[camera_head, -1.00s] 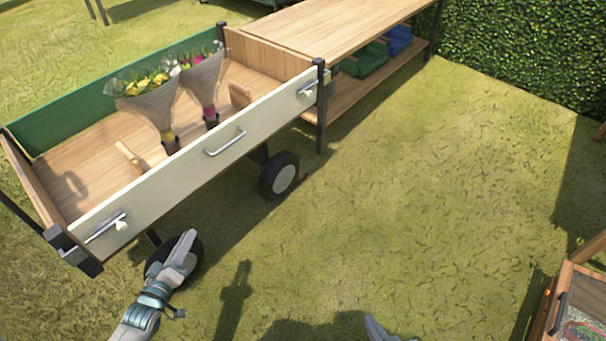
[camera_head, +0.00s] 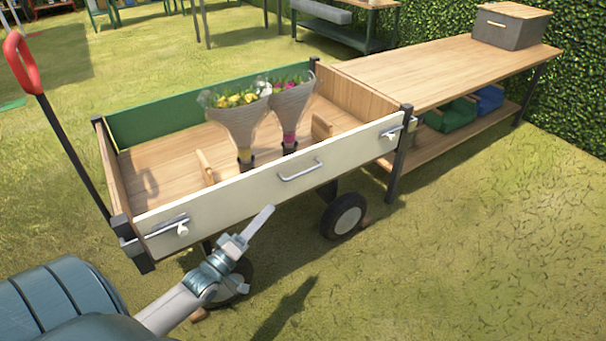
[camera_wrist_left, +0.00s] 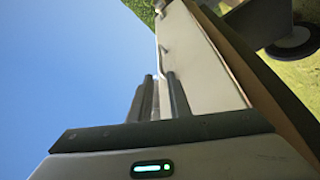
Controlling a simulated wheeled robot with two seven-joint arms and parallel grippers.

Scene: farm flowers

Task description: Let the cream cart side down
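The cream cart side (camera_head: 245,195) stands upright along the near edge of the wooden cart. It has a metal handle (camera_head: 300,170) in its middle, a left latch (camera_head: 170,226) and a right latch (camera_head: 391,132). My left gripper (camera_head: 262,219) is low in front of the cream side, below and left of the handle, and holds nothing. In the left wrist view its two fingers (camera_wrist_left: 160,97) stand close together with a narrow gap between them. The cream side (camera_wrist_left: 200,65) runs beyond the fingers there. My right gripper is not in view.
Two wrapped bouquets (camera_head: 240,125) (camera_head: 291,108) stand in the cart. A wooden table (camera_head: 430,70) adjoins the cart's right end, with a grey box (camera_head: 512,30) on top. A cart wheel (camera_head: 343,216) is below. The grass at right is clear.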

